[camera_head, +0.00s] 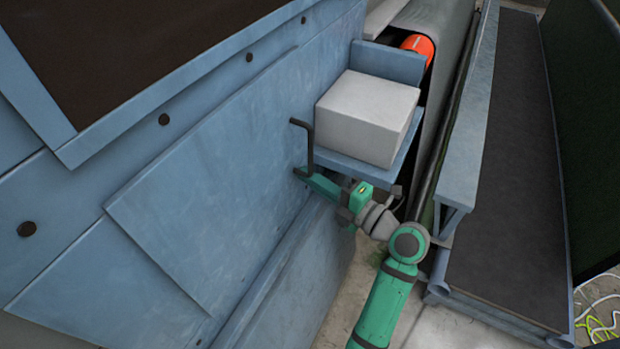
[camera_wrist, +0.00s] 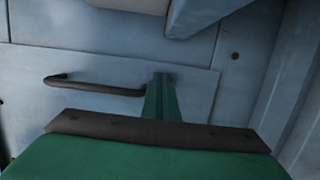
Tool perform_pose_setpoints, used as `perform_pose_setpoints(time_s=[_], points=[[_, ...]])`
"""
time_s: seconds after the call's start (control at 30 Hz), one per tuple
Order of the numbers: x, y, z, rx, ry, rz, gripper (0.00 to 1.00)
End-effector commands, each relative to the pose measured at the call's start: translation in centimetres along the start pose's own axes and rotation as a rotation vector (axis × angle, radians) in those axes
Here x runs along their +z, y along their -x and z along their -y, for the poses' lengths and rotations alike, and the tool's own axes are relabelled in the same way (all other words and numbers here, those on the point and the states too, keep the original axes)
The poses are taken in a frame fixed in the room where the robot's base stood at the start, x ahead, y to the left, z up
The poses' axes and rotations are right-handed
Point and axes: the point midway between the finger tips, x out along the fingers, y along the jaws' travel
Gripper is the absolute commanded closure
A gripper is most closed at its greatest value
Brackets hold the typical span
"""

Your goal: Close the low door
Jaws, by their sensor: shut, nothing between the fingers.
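The low door (camera_head: 215,180) is a flat blue panel on the side of the blue machine, lying close to the wall around it. I cannot tell if it is fully flush. It also shows in the wrist view (camera_wrist: 110,72). A dark bent bar handle (camera_head: 307,146) stands out near its right end; it also shows in the wrist view (camera_wrist: 85,86). My green gripper (camera_head: 299,172) is shut and empty, its tips at or very near the panel, just below the handle. In the wrist view my gripper (camera_wrist: 160,80) is beside the handle's right end; contact is unclear.
A pale grey block (camera_head: 367,115) sits on a blue shelf (camera_head: 385,170) just above and right of my gripper. An orange cylinder (camera_head: 418,46) is behind it. A dark walkway with a blue rail (camera_head: 468,130) runs along the right. Loose cables (camera_head: 598,320) lie at lower right.

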Motion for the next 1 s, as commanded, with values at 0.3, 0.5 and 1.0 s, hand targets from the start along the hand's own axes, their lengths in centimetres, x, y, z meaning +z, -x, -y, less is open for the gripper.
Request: perform_pose_setpoints(time_s=[0.3, 0.5, 1.0], points=[[0.4, 1.1, -0.1, 0.003, 0.001, -0.012, 1.00], [1.8, 5.5, -0.2, 0.004, 0.000, 0.002, 1.00], [2.9, 12.3, -0.1, 0.003, 0.001, -0.016, 1.00]])
